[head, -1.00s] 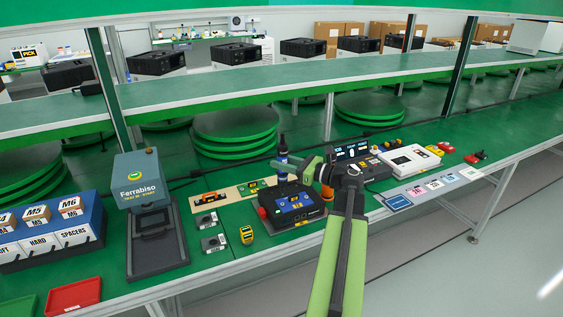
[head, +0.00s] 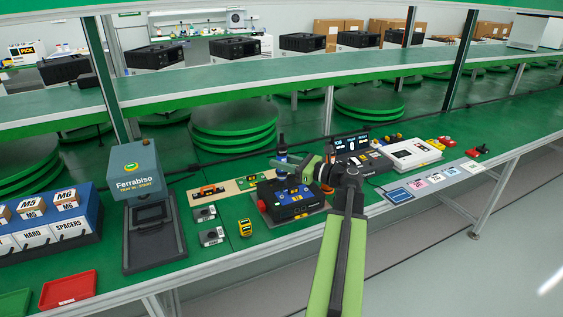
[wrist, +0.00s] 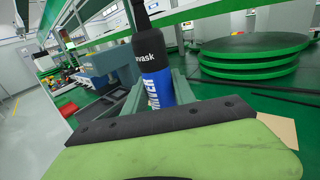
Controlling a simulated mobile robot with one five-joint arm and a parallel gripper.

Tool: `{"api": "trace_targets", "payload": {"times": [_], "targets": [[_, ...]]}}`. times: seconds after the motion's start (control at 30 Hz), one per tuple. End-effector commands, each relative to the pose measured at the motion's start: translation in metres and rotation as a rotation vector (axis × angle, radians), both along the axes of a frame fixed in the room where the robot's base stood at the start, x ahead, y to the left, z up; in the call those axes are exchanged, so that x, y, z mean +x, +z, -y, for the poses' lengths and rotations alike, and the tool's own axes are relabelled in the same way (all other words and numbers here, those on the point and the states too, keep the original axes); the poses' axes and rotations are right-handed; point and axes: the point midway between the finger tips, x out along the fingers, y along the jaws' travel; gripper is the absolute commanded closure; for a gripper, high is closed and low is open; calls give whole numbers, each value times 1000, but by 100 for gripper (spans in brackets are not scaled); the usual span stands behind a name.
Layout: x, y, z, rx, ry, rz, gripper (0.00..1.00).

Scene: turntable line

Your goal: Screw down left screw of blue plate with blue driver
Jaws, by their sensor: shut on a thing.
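My gripper (head: 284,162) is shut on the blue driver (head: 282,146), which stands upright over the black unit (head: 262,196). In the wrist view the driver (wrist: 154,66) has a black upper part and a blue lower part between my fingers. The blue plate (head: 292,196) lies on top of the black unit, just below the driver. The driver's tip and the left screw are too small or hidden to make out, so I cannot tell whether they touch.
A grey Ferrabiso press (head: 138,170) stands to the left, with a yellow device (head: 246,228) between it and the black unit. A control box with a display (head: 352,144) and a white box (head: 414,153) stand to the right. Green turntable discs (head: 234,126) lie behind.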

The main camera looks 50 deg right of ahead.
Motion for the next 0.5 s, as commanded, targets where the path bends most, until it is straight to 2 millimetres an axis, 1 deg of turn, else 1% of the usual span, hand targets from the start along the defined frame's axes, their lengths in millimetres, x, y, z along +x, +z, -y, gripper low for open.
{"api": "trace_targets", "payload": {"times": [0.5], "targets": [[0,-3,-1,0,1,1,100]]}}
